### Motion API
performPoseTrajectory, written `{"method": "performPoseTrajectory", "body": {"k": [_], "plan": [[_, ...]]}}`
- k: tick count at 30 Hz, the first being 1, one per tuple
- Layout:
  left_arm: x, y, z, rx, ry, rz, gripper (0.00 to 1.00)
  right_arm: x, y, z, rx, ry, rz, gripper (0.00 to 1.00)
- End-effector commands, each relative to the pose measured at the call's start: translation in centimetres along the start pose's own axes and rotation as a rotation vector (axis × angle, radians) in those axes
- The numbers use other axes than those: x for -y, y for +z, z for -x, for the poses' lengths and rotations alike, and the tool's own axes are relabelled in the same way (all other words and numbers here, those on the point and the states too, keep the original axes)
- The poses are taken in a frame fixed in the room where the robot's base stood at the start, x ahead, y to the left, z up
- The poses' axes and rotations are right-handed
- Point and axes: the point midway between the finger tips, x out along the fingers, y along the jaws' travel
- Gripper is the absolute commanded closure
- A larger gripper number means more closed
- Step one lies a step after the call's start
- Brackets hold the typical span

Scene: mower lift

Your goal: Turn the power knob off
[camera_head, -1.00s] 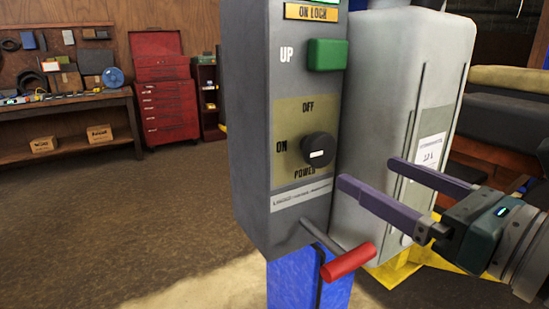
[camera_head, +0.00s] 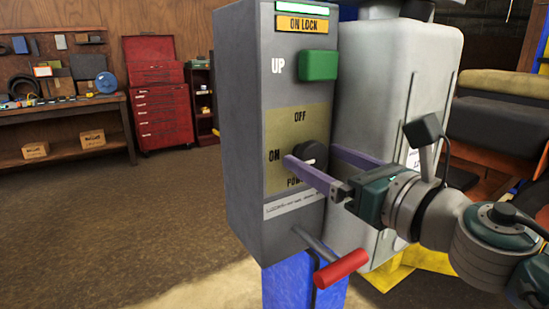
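The black power knob (camera_head: 314,154) sits on the olive panel of the grey control box (camera_head: 242,150), below the OFF label and right of the ON label. Its white mark points left, toward ON. My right gripper (camera_head: 312,152) comes in from the right with its two purple fingers spread apart. One finger passes in front of the knob's lower left part, and the other is to the knob's right. I cannot tell whether either finger touches the knob. My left gripper is not in view.
A green UP button (camera_head: 319,65) is above the knob. A red-handled lever (camera_head: 341,269) sticks out below the box. A light grey housing (camera_head: 395,90) stands right behind the box. The floor (camera_head: 150,220) to the left is clear.

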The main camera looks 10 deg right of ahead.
Motion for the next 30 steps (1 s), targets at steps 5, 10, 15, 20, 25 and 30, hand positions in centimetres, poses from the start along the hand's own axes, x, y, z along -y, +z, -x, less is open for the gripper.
{"method": "performPoseTrajectory", "body": {"k": [5, 10, 15, 20, 25, 30], "plan": [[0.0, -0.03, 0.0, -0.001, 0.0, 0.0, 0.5, 0.02, -0.01, 0.03, 0.0, 0.0, 0.0, 0.29], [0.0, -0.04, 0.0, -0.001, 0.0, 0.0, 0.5, 0.02, -0.01, 0.04, 0.0, -0.001, 0.0, 0.48], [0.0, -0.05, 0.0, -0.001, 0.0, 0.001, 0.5, 0.02, -0.01, 0.04, 0.0, -0.001, 0.0, 0.67], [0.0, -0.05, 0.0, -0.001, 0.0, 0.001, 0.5, 0.02, -0.01, 0.04, 0.0, -0.001, 0.0, 0.85], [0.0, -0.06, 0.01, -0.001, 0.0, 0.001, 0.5, 0.03, 0.0, 0.04, 0.0, -0.001, -0.005, 0.89], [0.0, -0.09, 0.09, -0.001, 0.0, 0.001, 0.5, 0.04, 0.02, 0.04, 0.0, 0.0, -0.043, 0.89]]}}
